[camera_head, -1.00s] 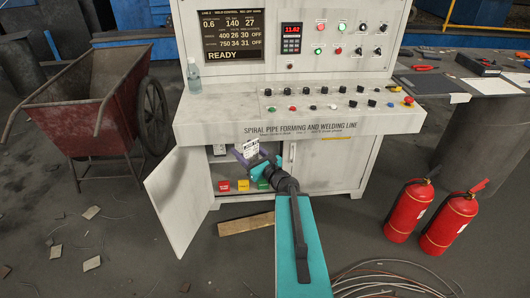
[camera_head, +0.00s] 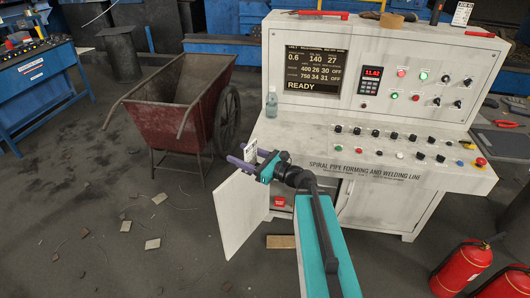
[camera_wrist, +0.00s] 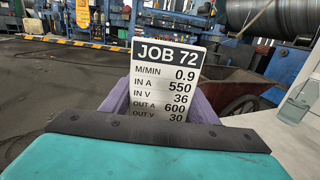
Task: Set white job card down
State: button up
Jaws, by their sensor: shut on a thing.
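The white job card (camera_wrist: 166,75) is upright between the purple fingers of my gripper (camera_head: 242,158) and reads JOB 72 in the wrist view. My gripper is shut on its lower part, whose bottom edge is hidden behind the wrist. In the head view the card (camera_head: 250,151) is small and edge-lit near the fingers. My gripper is in front of the console's left end, above the open cabinet door (camera_head: 241,212). Another white card (camera_head: 462,14) stands on top of the console at the right.
A red wheelbarrow (camera_head: 180,105) stands to the left. Two red extinguishers (camera_head: 461,268) stand at the lower right. Scraps litter the floor at left.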

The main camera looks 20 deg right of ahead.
jog(key=s+a+r+n+g+y+p, duration=0.1)
jog(key=s+a+r+n+g+y, duration=0.1)
jog(key=a, duration=0.3)
jog(key=s+a+r+n+g+y+p, duration=0.1)
jog(key=a+n+g+y, duration=0.1)
jog(key=a, duration=0.2)
jog(key=shift+s+a+r+g+y+p, duration=0.3)
jog(key=shift+s+a+r+p, duration=0.05)
jog(key=shift+a, duration=0.05)
jog(key=shift+s, duration=0.1)
